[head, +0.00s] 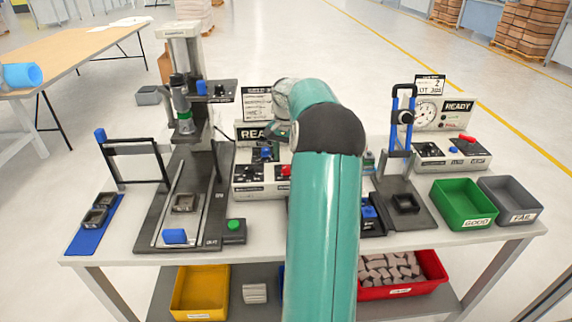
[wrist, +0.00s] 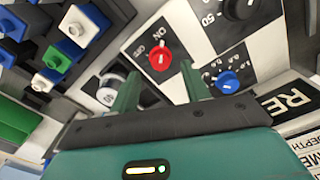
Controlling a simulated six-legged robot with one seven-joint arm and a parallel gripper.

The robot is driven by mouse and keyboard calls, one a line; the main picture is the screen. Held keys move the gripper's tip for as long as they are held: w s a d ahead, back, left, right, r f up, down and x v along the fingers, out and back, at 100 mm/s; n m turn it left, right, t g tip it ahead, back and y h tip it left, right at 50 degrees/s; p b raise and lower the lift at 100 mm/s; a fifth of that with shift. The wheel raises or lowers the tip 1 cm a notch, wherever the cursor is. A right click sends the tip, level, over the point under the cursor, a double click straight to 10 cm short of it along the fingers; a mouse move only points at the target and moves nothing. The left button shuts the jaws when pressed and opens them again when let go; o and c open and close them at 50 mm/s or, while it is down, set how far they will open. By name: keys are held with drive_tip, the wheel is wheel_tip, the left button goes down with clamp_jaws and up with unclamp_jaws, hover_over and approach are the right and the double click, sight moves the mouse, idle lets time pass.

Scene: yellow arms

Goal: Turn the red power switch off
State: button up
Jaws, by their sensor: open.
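A red switch (head: 286,170) shows there on the left control box, beside my arm, and another red switch (head: 467,138) on the right control box.
In the wrist view a blue knob (wrist: 228,82) is close right of the fingers, a white knob (wrist: 110,92) close left. A black knob (wrist: 240,8) is above.

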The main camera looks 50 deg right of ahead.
drive_tip(key=shift+f, duration=1.95)
drive_tip(key=c, duration=1)
